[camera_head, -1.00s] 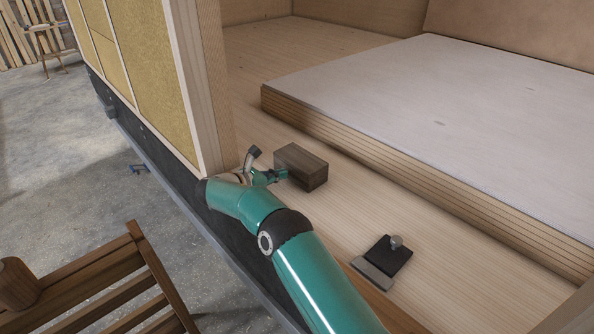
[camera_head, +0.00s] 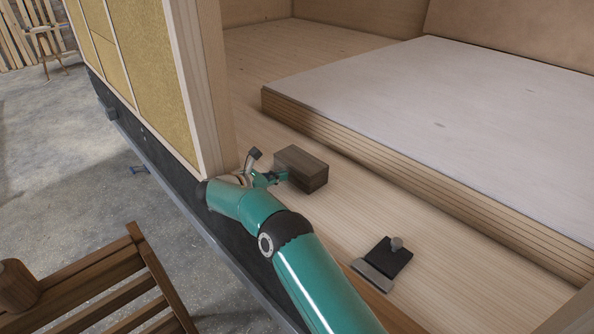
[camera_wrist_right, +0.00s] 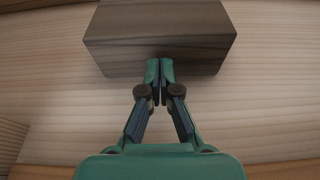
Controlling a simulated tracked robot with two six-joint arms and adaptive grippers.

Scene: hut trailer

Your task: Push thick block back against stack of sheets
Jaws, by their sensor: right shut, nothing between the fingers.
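The thick block (camera_head: 303,169) is a dark brown wooden block lying on the pale wooden floor, a little apart from the stack of sheets. The stack of sheets (camera_head: 440,120) has a pale grey top and layered edges, and lies to the right of and behind the block. My right gripper (camera_head: 281,176) is shut and empty, with its fingertips at the block's near left side. In the right wrist view the shut fingertips (camera_wrist_right: 159,66) meet or overlap the block's near face (camera_wrist_right: 160,40); exact contact is hard to tell. My left gripper is not in view.
A dark scraper-like tool (camera_head: 385,262) with a metal edge lies on the floor near the front edge. A wall post (camera_head: 203,90) stands left of my right gripper. A wooden chair (camera_head: 105,290) stands outside at lower left. Bare floor lies between block and stack.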

